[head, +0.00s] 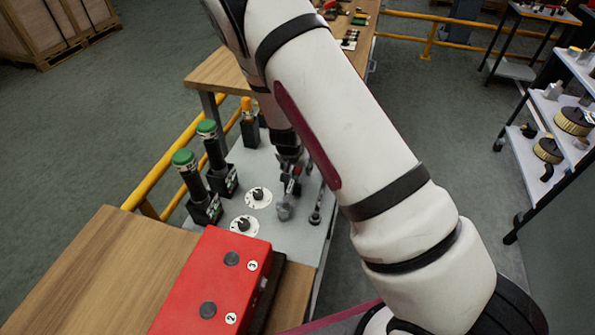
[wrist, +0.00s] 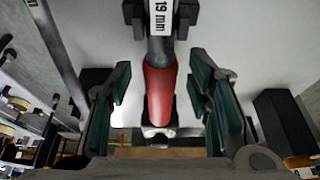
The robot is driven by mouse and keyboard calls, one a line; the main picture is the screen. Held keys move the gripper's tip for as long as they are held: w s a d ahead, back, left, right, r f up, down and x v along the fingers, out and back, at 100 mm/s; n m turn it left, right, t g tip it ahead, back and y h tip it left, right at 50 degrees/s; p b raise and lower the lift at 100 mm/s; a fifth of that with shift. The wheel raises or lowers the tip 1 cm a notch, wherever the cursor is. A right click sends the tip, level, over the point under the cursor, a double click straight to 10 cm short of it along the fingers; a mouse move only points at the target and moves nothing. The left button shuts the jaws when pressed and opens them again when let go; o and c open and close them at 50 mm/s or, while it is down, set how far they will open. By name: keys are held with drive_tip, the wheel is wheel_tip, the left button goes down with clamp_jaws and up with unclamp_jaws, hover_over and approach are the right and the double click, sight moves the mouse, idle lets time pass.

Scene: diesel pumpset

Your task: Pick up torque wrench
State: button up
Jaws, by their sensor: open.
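The torque wrench (wrist: 159,92), with a red grip and a dark shaft, lies lengthwise between my fingers in the wrist view. A white "19 mm" label (wrist: 160,17) shows at its upper end, cut off by the frame edge. My gripper (wrist: 160,78) is open, with one green-padded finger on each side of the red grip and a visible gap on both sides. In the head view my gripper (head: 290,182) points down over the grey top; my arm hides part of that area, and the wrench cannot be made out clearly there.
Green-capped dark posts (head: 199,184) stand left of my gripper, with two round white dials (head: 259,197) nearer it. A slim dark tool (head: 317,206) is just to its right. A red box (head: 212,285) stands in front. A yellow rail (head: 170,162) runs behind the posts.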

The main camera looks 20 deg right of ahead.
drive_tip(key=shift+c, duration=0.2)
clamp_jaws()
drive_tip(key=shift+w+r, duration=0.1)
drive_tip(key=shift+r, duration=0.45)
wheel_tip(320, 180, up, 9)
drive_tip(key=shift+f, duration=0.2)
drive_tip(key=shift+r, duration=0.25)
